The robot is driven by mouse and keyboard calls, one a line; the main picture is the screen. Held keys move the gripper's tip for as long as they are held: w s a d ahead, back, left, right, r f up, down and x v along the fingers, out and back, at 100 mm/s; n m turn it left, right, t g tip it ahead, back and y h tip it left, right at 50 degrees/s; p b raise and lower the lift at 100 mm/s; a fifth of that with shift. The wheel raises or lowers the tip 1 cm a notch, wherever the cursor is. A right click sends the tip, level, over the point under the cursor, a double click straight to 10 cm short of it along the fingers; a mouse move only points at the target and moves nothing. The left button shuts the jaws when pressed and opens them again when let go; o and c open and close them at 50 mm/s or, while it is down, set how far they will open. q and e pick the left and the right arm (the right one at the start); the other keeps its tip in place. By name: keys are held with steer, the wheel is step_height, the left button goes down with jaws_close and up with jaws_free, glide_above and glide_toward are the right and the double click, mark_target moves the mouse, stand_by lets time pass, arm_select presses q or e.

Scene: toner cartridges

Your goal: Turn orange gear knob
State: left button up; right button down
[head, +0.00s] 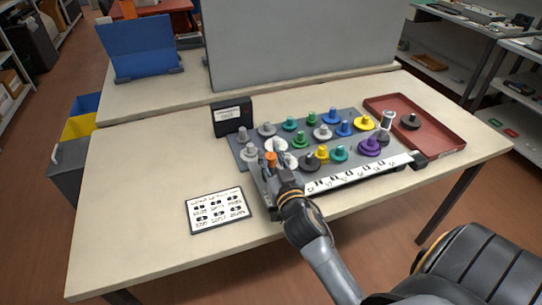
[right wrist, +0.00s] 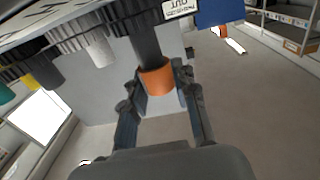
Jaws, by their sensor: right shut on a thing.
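The orange gear knob (head: 271,157) stands at the left front of a grey board (head: 360,120) full of gears. Its orange cap also shows in the right wrist view (right wrist: 157,78), on a dark shaft between the two fingers. My right gripper (head: 281,176) reaches in from the front, and its fingers (right wrist: 158,88) are shut on the knob's cap from both sides. The gear under the knob is mostly hidden by the gripper. My left gripper is not in view.
White gears (head: 277,145) stand close behind the knob; green, blue, yellow and purple gears (head: 370,147) fill the board. A red tray (head: 440,133) lies at right, a black box (head: 232,115) behind, a printed card (head: 218,210) at front left. The table's left side is clear.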

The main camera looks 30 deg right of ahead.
steer(key=shift+r+n+y+p, duration=0.2)
steer(key=shift+n+y+p, duration=0.2)
steer(key=shift+y+p, duration=0.2)
steer(key=n+y+p, duration=0.2)
steer(key=shift+d+t+y+p, duration=0.1)
steer(key=shift+t+y+p, duration=0.2)
steer(key=shift+y, duration=0.1)
steer(key=n+y+p, duration=0.1)
steer(key=y, duration=0.2)
steer(key=shift+n, duration=0.4)
steer(key=shift+f+n+y+p, duration=0.15)
steer(key=shift+n+y+p, duration=0.4)
steer(key=shift+y, duration=0.45)
steer(key=shift+n+y, duration=0.25)
steer(key=shift+y, duration=0.05)
steer(key=c, duration=1)
jaws_free()
steer(key=shift+w, duration=0.1)
